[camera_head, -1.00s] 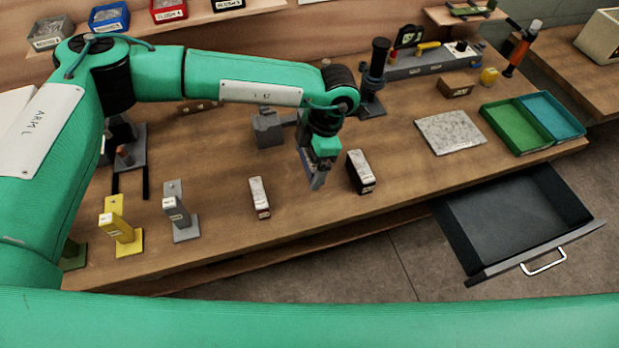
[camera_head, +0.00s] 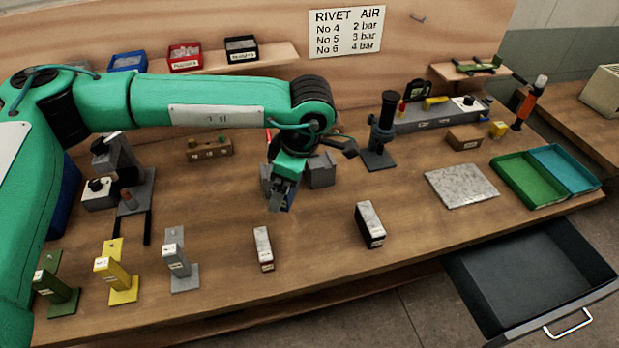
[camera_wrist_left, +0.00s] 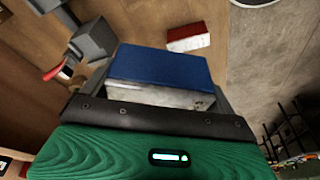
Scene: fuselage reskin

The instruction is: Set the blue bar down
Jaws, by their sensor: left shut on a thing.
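My left gripper (camera_head: 281,206) is shut on the blue bar and points down over the middle of the bench, in front of a grey vise-like block (camera_head: 320,170). In the left wrist view the blue bar (camera_wrist_left: 158,66) lies across between the fingers, with a blue face and a pale, scuffed side. In the head view the gripper mostly hides the bar, and I cannot tell whether it touches the bench. A bar with a pale top and red lower part (camera_head: 263,248) stands nearer the front edge; it also shows in the left wrist view (camera_wrist_left: 188,37). My right gripper is not in view.
A black bar with a pale top (camera_head: 369,225) stands to the right. Green, yellow and grey stands (camera_head: 178,262) line the front left. A speckled plate (camera_head: 461,186), green tray (camera_head: 528,181) and open drawer (camera_head: 530,270) are at right. Bench between the two bars is clear.

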